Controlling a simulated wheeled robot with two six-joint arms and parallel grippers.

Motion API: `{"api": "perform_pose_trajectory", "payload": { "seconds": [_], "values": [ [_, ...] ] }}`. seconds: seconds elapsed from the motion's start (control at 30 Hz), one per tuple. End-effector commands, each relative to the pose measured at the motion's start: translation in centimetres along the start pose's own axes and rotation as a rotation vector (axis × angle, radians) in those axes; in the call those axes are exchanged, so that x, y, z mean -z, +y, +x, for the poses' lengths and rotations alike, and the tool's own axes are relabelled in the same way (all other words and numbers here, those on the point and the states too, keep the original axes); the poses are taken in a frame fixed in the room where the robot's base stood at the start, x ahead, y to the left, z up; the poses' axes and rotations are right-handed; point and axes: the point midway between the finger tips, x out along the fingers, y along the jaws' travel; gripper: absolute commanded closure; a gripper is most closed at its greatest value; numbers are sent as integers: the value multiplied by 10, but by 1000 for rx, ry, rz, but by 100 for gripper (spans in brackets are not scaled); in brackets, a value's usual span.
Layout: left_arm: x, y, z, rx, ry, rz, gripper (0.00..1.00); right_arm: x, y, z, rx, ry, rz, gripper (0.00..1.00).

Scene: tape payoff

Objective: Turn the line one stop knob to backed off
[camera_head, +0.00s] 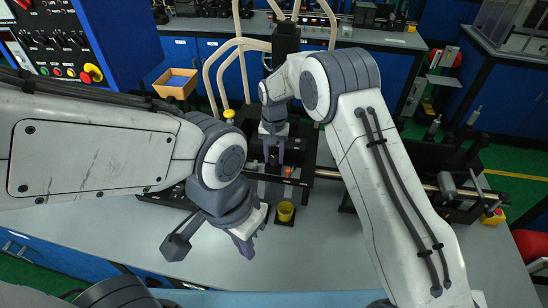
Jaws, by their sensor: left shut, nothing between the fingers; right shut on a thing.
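My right gripper (272,158) points down at the dark machine in the middle of the bench. It is shut on a small part, largely hidden by the fingers; I cannot tell whether this is the line one stop knob. A small orange-red piece (289,171) shows just right of its fingertips. My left gripper (246,244) is lower, over the bare bench front, shut and empty. I cannot pick out the stop knob's marks or its setting from this view.
A yellow-capped post (229,115) rises behind my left wrist. A metal bar (327,173) runs right. A control panel (67,47) is at top left. The front bench (330,255) has clear room.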

Motion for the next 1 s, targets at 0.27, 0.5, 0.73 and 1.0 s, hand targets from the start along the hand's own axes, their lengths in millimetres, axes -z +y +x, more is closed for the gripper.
{"api": "perform_pose_trajectory", "payload": {
  "seconds": [0.27,0.5,0.73,1.0],
  "values": [
    [0,0,6,0,0,1,100,0,0,0,0,1,-263,100],
    [0,-1,9,0,0,1,100,0,0,-1,0,0,-476,100],
    [-1,-1,11,0,0,1,100,0,0,-1,0,0,-634,100],
    [-1,-1,12,0,0,1,100,1,0,-1,-1,1,-738,100]
  ]
}}
